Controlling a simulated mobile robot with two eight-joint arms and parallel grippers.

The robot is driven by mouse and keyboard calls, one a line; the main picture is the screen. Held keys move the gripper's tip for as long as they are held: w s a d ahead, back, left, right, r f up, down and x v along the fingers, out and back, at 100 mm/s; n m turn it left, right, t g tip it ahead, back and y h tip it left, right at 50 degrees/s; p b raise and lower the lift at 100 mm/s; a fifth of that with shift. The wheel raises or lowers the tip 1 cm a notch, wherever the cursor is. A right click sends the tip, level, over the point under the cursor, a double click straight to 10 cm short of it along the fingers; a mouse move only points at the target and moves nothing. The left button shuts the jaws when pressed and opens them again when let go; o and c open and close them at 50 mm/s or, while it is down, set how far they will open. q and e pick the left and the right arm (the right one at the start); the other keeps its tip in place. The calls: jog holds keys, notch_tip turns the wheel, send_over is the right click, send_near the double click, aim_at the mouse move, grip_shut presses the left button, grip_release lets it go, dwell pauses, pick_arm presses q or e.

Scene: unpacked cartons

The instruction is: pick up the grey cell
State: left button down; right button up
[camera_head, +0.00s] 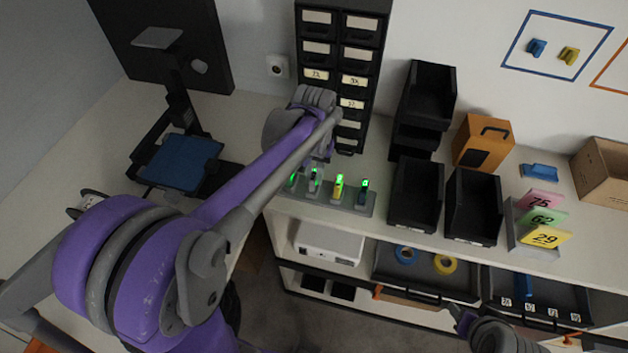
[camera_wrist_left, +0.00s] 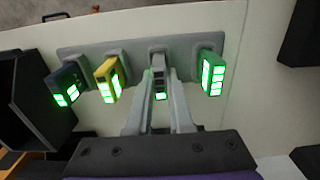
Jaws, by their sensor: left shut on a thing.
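A grey charging rack (camera_head: 325,198) stands at the front edge of the shelf top, and it spans the upper part of the left wrist view (camera_wrist_left: 130,48). The grey cell (camera_wrist_left: 158,70) is in the rack, between a yellow cell (camera_wrist_left: 108,78) and a green cell (camera_wrist_left: 212,74). A dark blue cell (camera_wrist_left: 65,84) is at the end. All show green lights. My left gripper (camera_wrist_left: 160,88) is shut on the grey cell; in the head view its wrist (camera_head: 318,150) hides part of the rack. My right gripper (camera_head: 466,320) shows only partly at the bottom right.
Black bins (camera_head: 415,195) stand right of the rack, with a drawer tower (camera_head: 340,65) behind it. An orange box (camera_head: 482,143) and numbered cards (camera_head: 542,218) are farther right. A black stand with a blue pad (camera_head: 180,162) is at the left.

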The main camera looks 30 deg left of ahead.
aim_at(314, 175)
dwell(0.8)
pick_arm(q)
notch_tip(314, 175, up, 10)
jog(key=shift+r, duration=0.1)
dwell(0.5)
